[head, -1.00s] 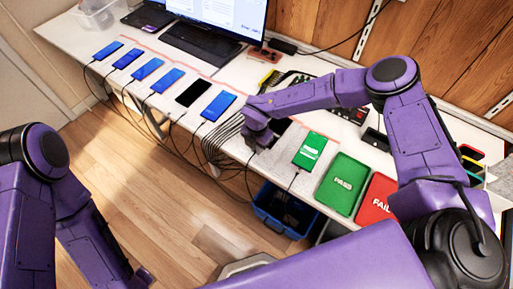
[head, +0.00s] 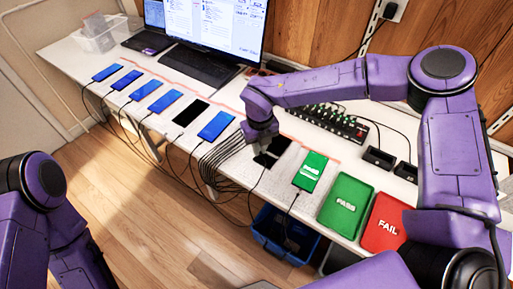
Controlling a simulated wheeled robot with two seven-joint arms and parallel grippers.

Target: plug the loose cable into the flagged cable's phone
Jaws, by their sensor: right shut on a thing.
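A row of phones lies along the white table: several have blue screens, such as this blue phone (head: 216,126), and one is a black-screened phone (head: 185,112). A green-screened phone (head: 310,171) lies right of the row with a cable (head: 291,205) at its near end. My right gripper (head: 265,152) is low over a dark phone (head: 278,146), partly covering it. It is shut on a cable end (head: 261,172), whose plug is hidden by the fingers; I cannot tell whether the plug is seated. My left arm shows at lower left, its gripper out of view. I cannot make out a flag.
A green PASS tray (head: 345,203) and a red FAIL tray (head: 388,223) sit to the right. A bundle of grey cables (head: 213,158) hangs over the front edge. A blue bin (head: 285,235) stands below. A black hub (head: 327,121) and a keyboard (head: 206,72) lie behind.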

